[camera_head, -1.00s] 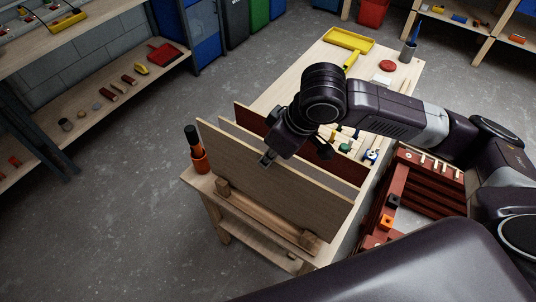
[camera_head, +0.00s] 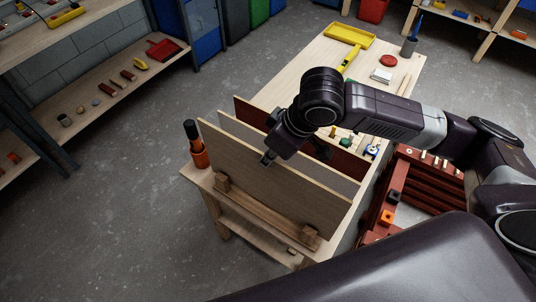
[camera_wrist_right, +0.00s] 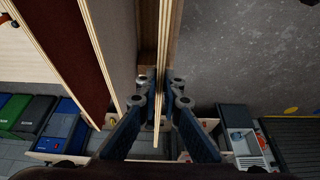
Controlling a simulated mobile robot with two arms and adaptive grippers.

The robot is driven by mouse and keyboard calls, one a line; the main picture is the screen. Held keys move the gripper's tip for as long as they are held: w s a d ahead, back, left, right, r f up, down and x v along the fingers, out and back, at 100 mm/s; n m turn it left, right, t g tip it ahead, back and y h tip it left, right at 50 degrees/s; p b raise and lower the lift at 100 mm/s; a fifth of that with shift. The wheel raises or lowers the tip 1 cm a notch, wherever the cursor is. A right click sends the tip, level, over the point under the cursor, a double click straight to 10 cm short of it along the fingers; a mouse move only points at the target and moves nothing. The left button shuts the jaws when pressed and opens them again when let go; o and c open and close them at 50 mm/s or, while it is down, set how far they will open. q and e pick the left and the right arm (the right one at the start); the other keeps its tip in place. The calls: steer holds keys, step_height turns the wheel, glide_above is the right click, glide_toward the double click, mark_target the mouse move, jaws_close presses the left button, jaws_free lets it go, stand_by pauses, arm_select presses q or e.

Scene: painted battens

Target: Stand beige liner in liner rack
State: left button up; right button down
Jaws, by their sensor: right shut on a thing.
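The beige liner (camera_head: 265,185), a broad thin wooden board, stands upright on edge as the nearest board at the liner rack (camera_head: 265,212). The rack is a wooden rail with end blocks on the bench's near end. The liner's lower edge is hidden behind the rail, so I cannot tell whether it touches bottom. My right gripper (camera_head: 268,160) is shut on the liner's top edge. In the right wrist view the fingers (camera_wrist_right: 161,98) pinch the liner (camera_wrist_right: 166,50) edge-on from both sides. My left gripper is not in view.
A grey board (camera_head: 236,126) and a dark red board (camera_head: 247,109) stand upright behind the liner. An orange cup with a dark-handled tool (camera_head: 200,159) stands at the bench's left corner. Small tools lie behind the boards. A red crate (camera_head: 430,185) is at the right.

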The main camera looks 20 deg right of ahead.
steer(key=shift+f+b, duration=0.55)
steer(key=shift+f, duration=1.1)
steer(key=c, duration=2)
jaws_free()
steer(key=v, duration=1.2)
